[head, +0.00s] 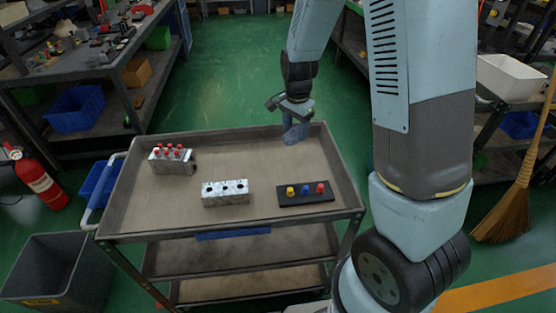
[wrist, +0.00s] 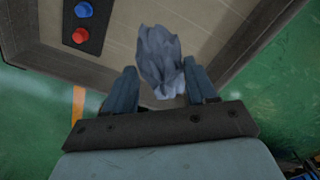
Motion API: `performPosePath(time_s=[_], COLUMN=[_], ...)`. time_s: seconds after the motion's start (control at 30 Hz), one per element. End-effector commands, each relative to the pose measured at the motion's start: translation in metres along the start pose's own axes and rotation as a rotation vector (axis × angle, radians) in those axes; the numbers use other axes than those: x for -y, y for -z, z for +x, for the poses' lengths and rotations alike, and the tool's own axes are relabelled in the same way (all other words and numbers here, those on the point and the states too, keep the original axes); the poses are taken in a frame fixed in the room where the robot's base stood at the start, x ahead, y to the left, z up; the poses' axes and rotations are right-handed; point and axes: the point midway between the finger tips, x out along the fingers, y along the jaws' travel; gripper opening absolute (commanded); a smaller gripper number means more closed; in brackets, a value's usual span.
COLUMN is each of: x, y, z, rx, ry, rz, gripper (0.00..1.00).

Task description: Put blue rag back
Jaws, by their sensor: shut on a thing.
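The blue rag (wrist: 160,58) is a crumpled grey-blue cloth between the two fingers of my gripper (wrist: 162,86) in the wrist view. My gripper is shut on it, and most of the cloth sticks out past the fingertips. In the head view the rag (head: 295,132) hangs below my gripper (head: 294,115) at the back right part of the cart's top tray (head: 250,150). I cannot tell whether the rag's lower end touches the tray.
On the cart stand a metal block with red-topped pieces (head: 171,159), a silver block with holes (head: 225,193) and a black plate with yellow, blue and red knobs (head: 305,194). The tray has raised rims. A grey bin (head: 58,272) stands at the left front.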

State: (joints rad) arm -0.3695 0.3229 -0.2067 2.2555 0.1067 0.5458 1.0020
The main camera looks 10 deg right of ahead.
Motion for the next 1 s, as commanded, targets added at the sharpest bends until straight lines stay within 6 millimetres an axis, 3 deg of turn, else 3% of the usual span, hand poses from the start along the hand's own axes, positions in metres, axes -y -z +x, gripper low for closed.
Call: performPosePath(time_s=[0.3, 0.53, 0.77, 1.0], x=[-0.032, -0.052, -0.054, -0.026], y=[-0.06, -0.086, -0.09, -0.069], z=[-0.008, -0.01, -0.007, 0.01], rx=[-0.013, -0.013, -0.013, -0.013], ry=[0.009, 0.015, 0.017, 0.015], rz=[0.402, 0.618, 0.695, 0.699], gripper=[0.32, 0.32, 0.32, 0.32])
